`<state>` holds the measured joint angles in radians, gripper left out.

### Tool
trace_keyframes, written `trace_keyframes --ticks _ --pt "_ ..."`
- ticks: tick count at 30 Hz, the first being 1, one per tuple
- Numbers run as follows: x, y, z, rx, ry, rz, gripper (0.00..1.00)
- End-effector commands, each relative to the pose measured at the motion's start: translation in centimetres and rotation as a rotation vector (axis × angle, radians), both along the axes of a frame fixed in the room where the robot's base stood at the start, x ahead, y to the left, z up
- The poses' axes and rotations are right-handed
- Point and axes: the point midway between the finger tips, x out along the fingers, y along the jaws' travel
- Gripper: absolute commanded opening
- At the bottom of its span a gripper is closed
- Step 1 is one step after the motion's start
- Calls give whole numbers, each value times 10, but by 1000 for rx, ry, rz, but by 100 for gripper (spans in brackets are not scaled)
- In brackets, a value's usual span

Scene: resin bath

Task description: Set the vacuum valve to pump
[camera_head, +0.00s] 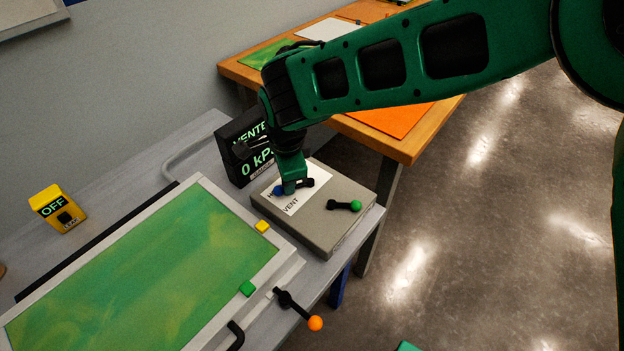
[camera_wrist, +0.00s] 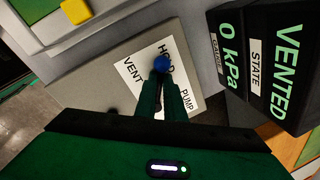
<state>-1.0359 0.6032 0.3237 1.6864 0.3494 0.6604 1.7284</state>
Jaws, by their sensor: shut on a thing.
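The vacuum valve is a lever with a blue knob (camera_head: 278,190) on a grey box (camera_head: 335,228). A white label (camera_head: 293,204) under it carries HOLD, VENT and PUMP, readable in the wrist view. My gripper (camera_head: 289,187) points down over the lever and is shut on it, close to the knob. In the wrist view the blue knob (camera_wrist: 161,63) shows just beyond my fingertips (camera_wrist: 160,80), beside the word HOLD. PUMP is to the right and VENT to the left there. My fingers hide most of the lever and its pivot in that view.
A black display (camera_head: 245,150) behind the box reads VENTED, 0 kPa. A yellow box (camera_head: 57,209) reads OFF.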

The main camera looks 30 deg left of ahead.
Motion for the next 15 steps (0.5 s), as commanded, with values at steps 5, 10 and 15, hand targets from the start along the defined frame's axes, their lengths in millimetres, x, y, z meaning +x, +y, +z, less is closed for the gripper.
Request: trace_keyframes --ticks 5,10,15 --pt "-11 17 -3 1 15 -137 0" --pt "-3 25 -3 3 15 -298 0" --pt "5 32 -3 4 12 -460 0"
